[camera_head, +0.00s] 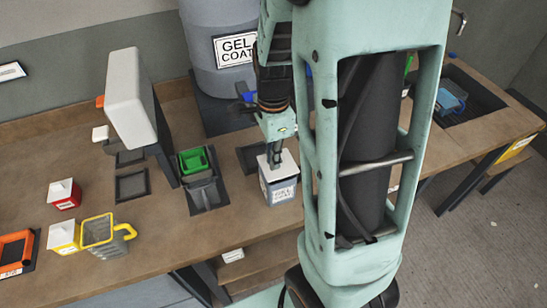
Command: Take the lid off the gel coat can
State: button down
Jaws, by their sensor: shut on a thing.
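The gel coat can (282,191) is a small grey can with a white label, upright on the wooden bench near its front edge, left of my arm. Its white lid (284,163) lies on the can's top. My gripper (276,163) points down at the lid from above and is shut on it, at the middle of its top. The exact grip on the lid is too small to make out. The lid looks seated on the can or very close to it; I cannot tell if there is a gap.
A large grey gel coat drum (208,82) stands behind. A green container (194,160) sits in a dark holder to the left. A yellow mug (101,232), a red box (65,194) and an orange tray (15,252) are further left. A blue item (450,101) lies at right.

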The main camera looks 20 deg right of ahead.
jog(key=shift+r+p, duration=0.95)
jog(key=shift+r, duration=0.4)
